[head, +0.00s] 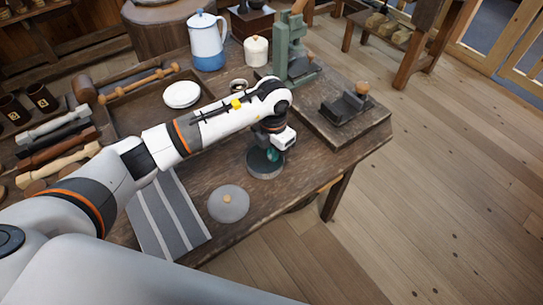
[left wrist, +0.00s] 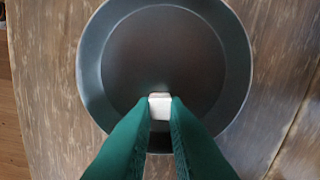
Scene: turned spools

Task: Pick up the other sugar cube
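A white sugar cube (left wrist: 160,104) shows between the green fingertips of my left gripper (left wrist: 162,101) in the left wrist view. The fingers touch it on both sides, so the gripper is shut on it. Beneath them is a dark round dish (left wrist: 165,35) with a raised rim, empty where it can be seen. In the head view my left gripper (head: 273,154) points down over the same dish (head: 265,172) near the table's front edge; the cube is too small to make out there. My right gripper is not in view.
A round grey lid (head: 230,212) with a wooden knob lies near the table edge, beside a striped grey cloth (head: 165,222). White plates (head: 182,94), a blue and white pot (head: 207,45), a cream jar (head: 256,52) and a green press (head: 290,50) stand farther back.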

